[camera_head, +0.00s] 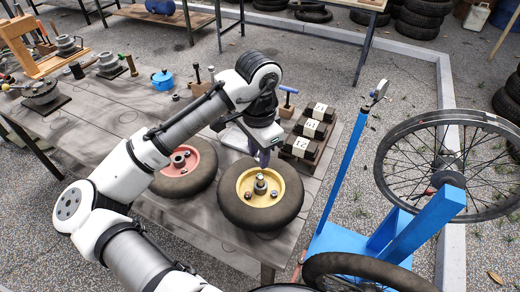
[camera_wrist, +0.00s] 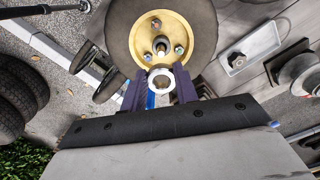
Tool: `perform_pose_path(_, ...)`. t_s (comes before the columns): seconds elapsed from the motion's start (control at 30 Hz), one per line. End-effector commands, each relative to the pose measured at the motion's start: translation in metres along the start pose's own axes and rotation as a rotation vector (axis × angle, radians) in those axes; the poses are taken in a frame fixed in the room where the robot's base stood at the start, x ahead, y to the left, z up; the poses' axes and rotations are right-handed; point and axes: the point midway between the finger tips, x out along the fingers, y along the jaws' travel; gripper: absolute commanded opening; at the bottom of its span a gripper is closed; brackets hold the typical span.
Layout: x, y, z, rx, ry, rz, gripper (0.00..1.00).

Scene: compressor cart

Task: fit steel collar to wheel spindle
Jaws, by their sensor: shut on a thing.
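The yellow-hubbed wheel (camera_head: 240,190) lies flat on the workbench, with the spindle (camera_head: 260,184) standing up from its centre. In the wrist view the same wheel (camera_wrist: 138,38) is at the top, and its spindle (camera_wrist: 161,46) shows in the hub among several nuts. My gripper (camera_head: 263,157) is just behind the yellow wheel in the head view. In the wrist view my gripper (camera_wrist: 160,84) has its purple fingers shut on the bright steel collar (camera_wrist: 161,79). The collar is beside the spindle in that view, not around it. The head view does not show the collar clearly.
A red-hubbed wheel (camera_head: 185,162) lies left of the yellow one. Dark blocks with number labels (camera_head: 310,128) and a blue T-handled tool (camera_head: 288,97) stand behind. A blue stand (camera_head: 345,240) with a spoked wheel (camera_head: 395,150) is at the right, beyond the bench edge.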

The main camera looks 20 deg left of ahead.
Motion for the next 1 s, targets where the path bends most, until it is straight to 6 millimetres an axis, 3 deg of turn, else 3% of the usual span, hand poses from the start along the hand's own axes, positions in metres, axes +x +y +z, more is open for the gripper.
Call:
perform_pose_path(0.23, 0.002, 0.000, 0.004, 0.004, -0.005, 0.000, 0.06)
perform_pose_path(0.7, 0.045, 0.000, 0.004, 0.005, -0.006, 0.000, 0.06)
perform_pose_path(1.0, 0.055, 0.000, 0.004, 0.005, -0.006, -0.001, 0.06)
